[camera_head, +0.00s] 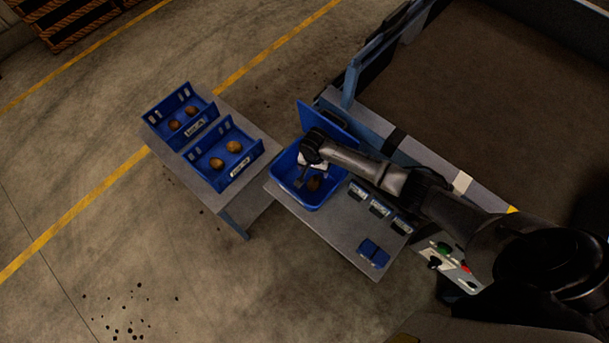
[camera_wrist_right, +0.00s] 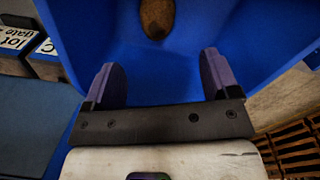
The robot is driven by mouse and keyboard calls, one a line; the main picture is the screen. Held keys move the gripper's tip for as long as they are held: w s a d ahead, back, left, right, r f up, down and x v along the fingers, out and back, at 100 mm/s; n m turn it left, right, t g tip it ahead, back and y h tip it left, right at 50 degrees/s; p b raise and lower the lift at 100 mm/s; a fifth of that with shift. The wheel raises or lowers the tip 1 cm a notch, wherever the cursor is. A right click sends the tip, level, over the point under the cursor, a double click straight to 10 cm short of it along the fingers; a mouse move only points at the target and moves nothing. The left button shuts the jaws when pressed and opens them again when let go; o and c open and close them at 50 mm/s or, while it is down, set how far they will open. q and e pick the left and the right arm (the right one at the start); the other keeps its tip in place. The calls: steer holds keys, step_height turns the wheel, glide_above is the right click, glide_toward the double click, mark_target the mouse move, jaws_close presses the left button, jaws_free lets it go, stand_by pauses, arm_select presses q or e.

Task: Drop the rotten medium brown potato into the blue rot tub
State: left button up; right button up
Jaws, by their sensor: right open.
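The blue rot tub (camera_head: 328,195) stands on the grey table with its lid (camera_head: 325,117) raised at the back. A brown potato (camera_head: 314,184) lies inside the tub; it also shows in the right wrist view (camera_wrist_right: 157,17), partly cut off by the top edge. My right gripper (camera_head: 301,181) is over the tub, its fingers apart and empty. In the right wrist view the gripper (camera_wrist_right: 163,80) points into the blue tub (camera_wrist_right: 190,65), with the potato beyond the fingertips. My left gripper is not in view.
Two blue crates stand on the left table, the far crate (camera_head: 157,126) and the near crate (camera_head: 217,184), each holding two potatoes. Several small labelled blocks (camera_head: 380,207) and a blue item (camera_head: 373,253) sit on the right table (camera_head: 335,235). A control panel (camera_head: 447,262) is nearby.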

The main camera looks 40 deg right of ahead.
steer(key=shift+r, duration=0.1)
step_height(320, 180, up, 14)
steer(key=p, duration=0.3)
steer(key=shift+w+f, duration=0.15)
steer(key=shift+f, duration=0.05)
steer(key=shift+a, duration=0.1)
stand_by(0.4)
